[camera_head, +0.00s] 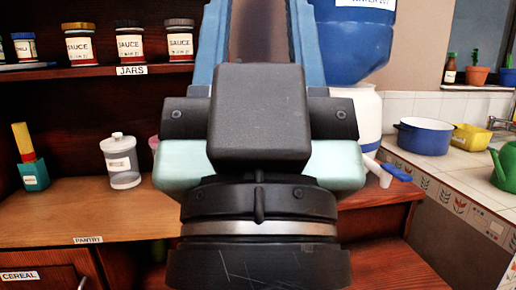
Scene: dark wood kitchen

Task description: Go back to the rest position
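My gripper (262,20) fills the middle of the head view, in front of the shelf. Its two blue fingers run up out of the top edge of the picture. They stand apart with a gap between them. I see nothing held in the visible part of the gap; the fingertips are cut off. My wrist and the gripper's dark body hide the middle of the counter.
Sauce jars (130,45) line the shelf above. A water dispenser (350,40) stands behind right. A blue pot (424,138) sits on the tiled counter.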

